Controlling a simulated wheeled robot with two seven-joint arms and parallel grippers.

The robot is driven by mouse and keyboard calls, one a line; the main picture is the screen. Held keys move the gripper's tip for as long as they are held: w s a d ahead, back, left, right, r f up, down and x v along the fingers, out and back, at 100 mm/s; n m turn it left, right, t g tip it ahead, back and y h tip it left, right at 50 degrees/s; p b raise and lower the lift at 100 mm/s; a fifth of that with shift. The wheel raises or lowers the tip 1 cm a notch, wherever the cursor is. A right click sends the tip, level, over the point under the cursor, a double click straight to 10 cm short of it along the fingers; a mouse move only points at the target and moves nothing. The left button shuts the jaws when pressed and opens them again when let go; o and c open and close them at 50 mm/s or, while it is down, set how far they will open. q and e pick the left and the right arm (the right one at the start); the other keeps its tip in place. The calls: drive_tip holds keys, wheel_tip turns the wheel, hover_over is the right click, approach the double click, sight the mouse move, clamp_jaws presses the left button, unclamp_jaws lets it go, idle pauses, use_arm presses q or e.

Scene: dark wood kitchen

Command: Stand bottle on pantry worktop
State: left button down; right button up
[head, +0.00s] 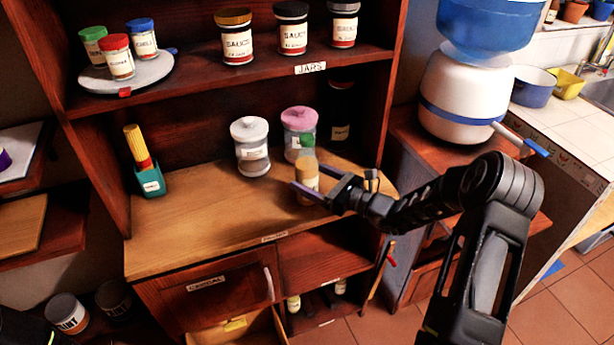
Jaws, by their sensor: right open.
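Whether the fingers touch the bottle cannot be told. My left gripper is not in view.
A white-lidded jar (251,147) and a pink-lidded jar (298,132) stand just behind the bottle, with a dark jar (341,112) to their right. A teal holder (149,180) stands at the worktop's left. The shelf (195,80) above holds several jars. The worktop's front left is clear.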

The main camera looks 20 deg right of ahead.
drive_tip(key=b+v, duration=0.1)
drive_tip(key=v, duration=1)
drive_tip(key=shift+w, duration=0.1)
